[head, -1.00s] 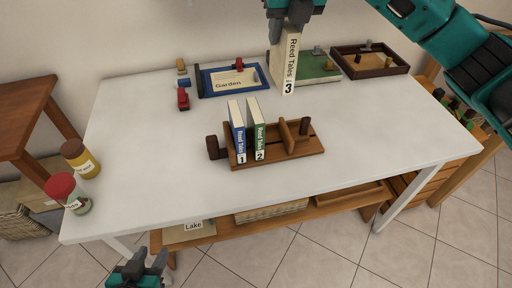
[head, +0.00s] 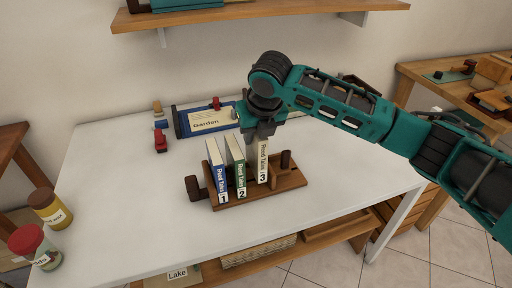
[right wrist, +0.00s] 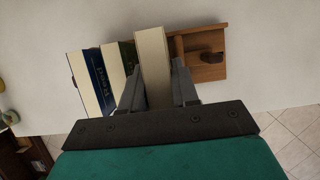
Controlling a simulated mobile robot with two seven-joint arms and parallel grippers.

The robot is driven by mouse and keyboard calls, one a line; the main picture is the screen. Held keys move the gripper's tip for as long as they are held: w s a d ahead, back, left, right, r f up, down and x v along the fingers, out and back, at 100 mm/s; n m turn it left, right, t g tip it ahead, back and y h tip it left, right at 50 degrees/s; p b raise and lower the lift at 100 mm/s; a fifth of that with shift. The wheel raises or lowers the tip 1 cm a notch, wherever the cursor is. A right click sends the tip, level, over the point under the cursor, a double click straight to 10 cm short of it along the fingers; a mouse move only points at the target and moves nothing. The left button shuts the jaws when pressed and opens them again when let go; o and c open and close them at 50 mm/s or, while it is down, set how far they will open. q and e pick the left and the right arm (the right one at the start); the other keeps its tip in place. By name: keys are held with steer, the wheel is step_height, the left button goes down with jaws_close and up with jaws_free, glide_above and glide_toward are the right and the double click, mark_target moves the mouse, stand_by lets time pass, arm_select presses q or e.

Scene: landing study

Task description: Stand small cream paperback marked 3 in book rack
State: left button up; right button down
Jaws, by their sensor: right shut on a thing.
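The small cream paperback marked 3 (head: 263,161) is upright in my right gripper (head: 262,138), which is shut on its upper part. The book is at the wooden book rack (head: 230,202), just right of the green book marked 2 (head: 236,166). The blue book marked 1 (head: 216,172) stands left of that. In the right wrist view the cream book (right wrist: 152,65) sits between the two fingers, beside the other books, over the rack (right wrist: 205,72). I cannot tell whether its lower edge touches the rack floor. My left gripper is not in view.
A blue tray with the Garden card (head: 205,122) lies behind the rack. A red item (head: 160,141) is at the back left. Two jars (head: 48,206) stand at the left edge. A wall shelf (head: 260,12) is above. The table's front is clear.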

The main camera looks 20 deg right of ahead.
step_height(320, 180, down, 4)
steer(key=shift+r+b, duration=0.1)
steer(key=shift+b, duration=0.2)
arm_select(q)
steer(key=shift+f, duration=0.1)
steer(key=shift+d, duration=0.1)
arm_select(e)
steer(key=c, duration=1.1)
jaws_free()
steer(key=shift+r, duration=0.15)
steer(key=p+v, duration=0.2)
steer(key=v, duration=0.8)
steer(key=shift+s+r, duration=0.1)
steer(key=shift+r, duration=0.25)
steer(key=shift+s+r, duration=0.25)
steer(key=shift+r, duration=0.2)
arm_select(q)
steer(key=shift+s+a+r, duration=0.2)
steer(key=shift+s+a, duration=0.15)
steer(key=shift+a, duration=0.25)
